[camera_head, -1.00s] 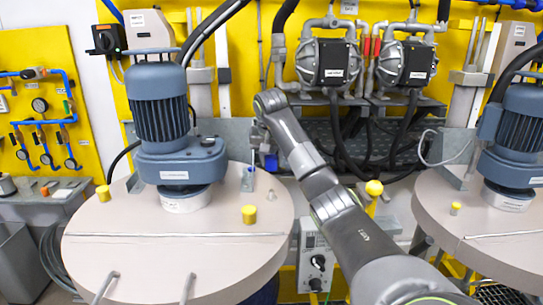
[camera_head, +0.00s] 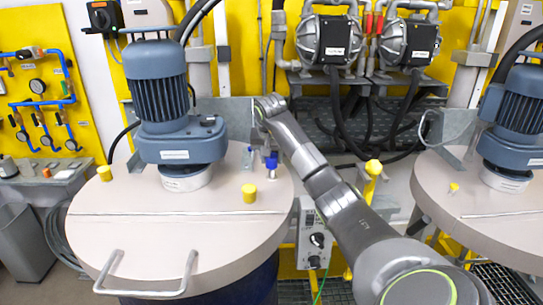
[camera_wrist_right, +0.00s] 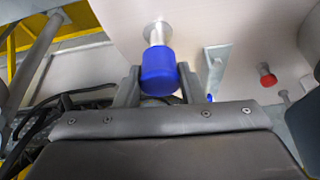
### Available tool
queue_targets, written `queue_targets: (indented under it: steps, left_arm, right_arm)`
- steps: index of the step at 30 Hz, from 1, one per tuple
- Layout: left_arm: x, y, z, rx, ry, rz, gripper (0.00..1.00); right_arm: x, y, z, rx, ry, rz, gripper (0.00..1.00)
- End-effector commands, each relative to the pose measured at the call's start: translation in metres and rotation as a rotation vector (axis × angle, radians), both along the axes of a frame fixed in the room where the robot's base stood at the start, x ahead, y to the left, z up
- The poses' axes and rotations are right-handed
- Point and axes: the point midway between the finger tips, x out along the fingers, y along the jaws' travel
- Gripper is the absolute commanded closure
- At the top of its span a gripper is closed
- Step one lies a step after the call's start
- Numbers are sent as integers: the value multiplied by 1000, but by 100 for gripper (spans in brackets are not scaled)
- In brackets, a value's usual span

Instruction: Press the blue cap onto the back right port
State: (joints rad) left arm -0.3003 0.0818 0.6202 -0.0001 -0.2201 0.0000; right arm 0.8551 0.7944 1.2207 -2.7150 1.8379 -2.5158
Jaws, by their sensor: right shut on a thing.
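The blue cap (camera_head: 271,162) is at the top of a short metal port (camera_head: 272,176) at the back right of the left drum's lid (camera_head: 160,240). My right gripper (camera_head: 268,153) reaches down from above, and its fingers are small and partly hidden in the head view. In the right wrist view the gripper (camera_wrist_right: 158,70) is shut on the blue cap (camera_wrist_right: 160,74). The metal port (camera_wrist_right: 156,32) lines up with the cap's far end and seems to touch it. How far the cap sits over the port cannot be told. My left gripper is not in view.
A blue motor (camera_head: 160,90) stands on the lid, left of the port. Yellow caps (camera_head: 249,193) (camera_head: 104,173) are on the lid. A metal bracket (camera_wrist_right: 215,68) and a red cap (camera_wrist_right: 267,76) show beside the blue cap in the wrist view. Pumps (camera_head: 330,40) hang behind.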

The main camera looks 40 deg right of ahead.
Motion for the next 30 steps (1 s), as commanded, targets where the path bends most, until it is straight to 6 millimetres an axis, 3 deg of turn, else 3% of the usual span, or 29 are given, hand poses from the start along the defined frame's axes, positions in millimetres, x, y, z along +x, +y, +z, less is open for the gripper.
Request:
queue_targets:
  steps: [30]
  left_arm:
    - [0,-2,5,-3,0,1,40]
  right_arm:
    - [0,0,-8,0,0,0,89]
